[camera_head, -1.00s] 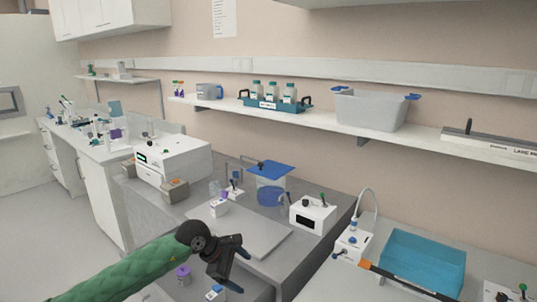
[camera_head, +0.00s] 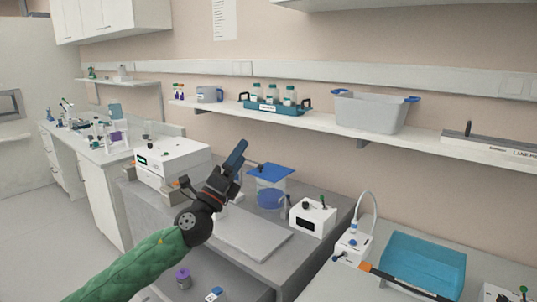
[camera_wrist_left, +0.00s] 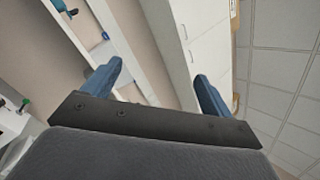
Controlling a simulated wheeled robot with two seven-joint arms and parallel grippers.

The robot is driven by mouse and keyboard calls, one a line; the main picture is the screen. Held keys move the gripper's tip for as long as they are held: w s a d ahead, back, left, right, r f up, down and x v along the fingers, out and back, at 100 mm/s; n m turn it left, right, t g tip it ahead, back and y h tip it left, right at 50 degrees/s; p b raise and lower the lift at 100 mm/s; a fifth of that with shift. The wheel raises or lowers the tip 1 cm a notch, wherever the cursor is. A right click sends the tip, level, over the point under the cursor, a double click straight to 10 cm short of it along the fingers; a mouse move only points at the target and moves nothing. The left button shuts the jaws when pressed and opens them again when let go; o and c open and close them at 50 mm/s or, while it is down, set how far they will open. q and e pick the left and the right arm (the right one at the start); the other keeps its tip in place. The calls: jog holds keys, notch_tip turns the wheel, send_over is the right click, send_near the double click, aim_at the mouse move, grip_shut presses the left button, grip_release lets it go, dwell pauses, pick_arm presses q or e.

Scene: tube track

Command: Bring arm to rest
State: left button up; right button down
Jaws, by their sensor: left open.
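My left arm, in a green sleeve, comes in from the lower left in the head view. My left gripper (camera_head: 236,158) points up and to the right, above the grey bench. In the left wrist view its two blue fingers (camera_wrist_left: 159,82) stand apart with nothing between them. The gripper is clear of the bench and hides part of the things behind it. My right gripper is not in view.
A grey plate (camera_head: 250,236) lies on the bench, with a white device (camera_head: 312,217) and a blue-lidded container (camera_head: 269,184) behind it. A blue tray (camera_head: 424,264) stands at the right. A wall shelf (camera_head: 330,123) holds a bottle rack (camera_head: 275,107) and a grey bin (camera_head: 370,113).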

pick_arm(q)
jog(key=a+f+n+y+b, duration=0.1)
jog(key=a+f+n+y, duration=0.4)
jog(key=n+y, duration=0.45)
jog(key=a+f+n+y, duration=0.45)
jog(key=n+y, duration=0.25)
jog(key=n, duration=0.5)
jog(key=s+f+n+g+b, duration=0.1)
jog(key=s+f+n+g, duration=0.2)
jog(key=f, duration=0.6)
jog(key=s+f+n+g, duration=0.2)
jog(key=s+f+g, duration=0.15)
jog(key=f, duration=0.45)
jog(key=s+d+f+n+g+h+b, duration=0.1)
jog(key=s+f+g, duration=0.4)
jog(key=s+f, duration=1.3)
jog(key=s+d+f+n+g+h+b, duration=0.2)
jog(key=s+f+g+b, duration=0.2)
jog(key=s+f, duration=1.5)
jog(key=shift+s+f+g, duration=0.2)
jog(key=shift+s+g, duration=0.1)
jog(key=shift+g, duration=0.95)
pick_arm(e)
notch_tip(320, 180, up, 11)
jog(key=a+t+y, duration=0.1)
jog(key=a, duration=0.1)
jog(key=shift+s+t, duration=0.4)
